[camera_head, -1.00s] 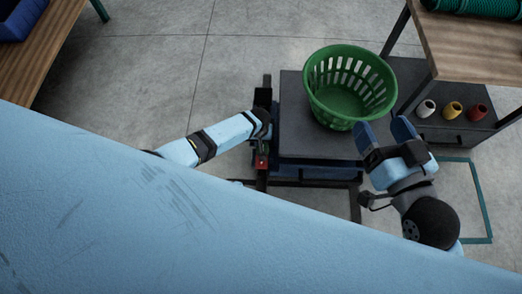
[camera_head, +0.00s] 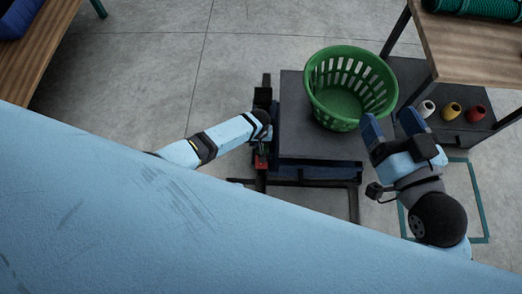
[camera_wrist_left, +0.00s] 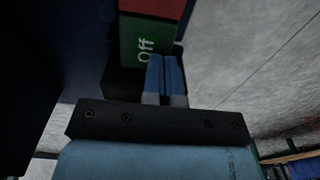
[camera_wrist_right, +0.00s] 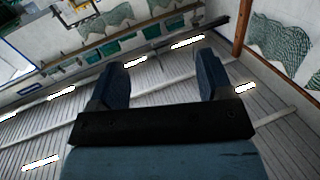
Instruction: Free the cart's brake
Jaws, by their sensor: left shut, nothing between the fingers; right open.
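The cart (camera_head: 300,108) has a dark grey deck and carries a green basket (camera_head: 337,105). Its brake shows in the left wrist view as a green part marked "Off" (camera_wrist_left: 136,44) beside a red part (camera_wrist_left: 155,8). A small red part (camera_head: 261,162) also shows at the cart's left side in the head view. My left gripper (camera_wrist_left: 166,60) is shut and empty, its tips overlapping the green part's edge; I cannot tell whether they touch. Its fingers are hidden in the head view. My right gripper (camera_head: 391,122) is open and empty, beside the basket's lower right.
A wooden table (camera_head: 475,48) stands at the right, with white, yellow and red spools (camera_head: 452,110) on its low shelf. Another wooden bench (camera_head: 45,50) with a blue bin (camera_head: 18,15) is at the upper left. Bare floor (camera_head: 150,75) lies between bench and cart.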

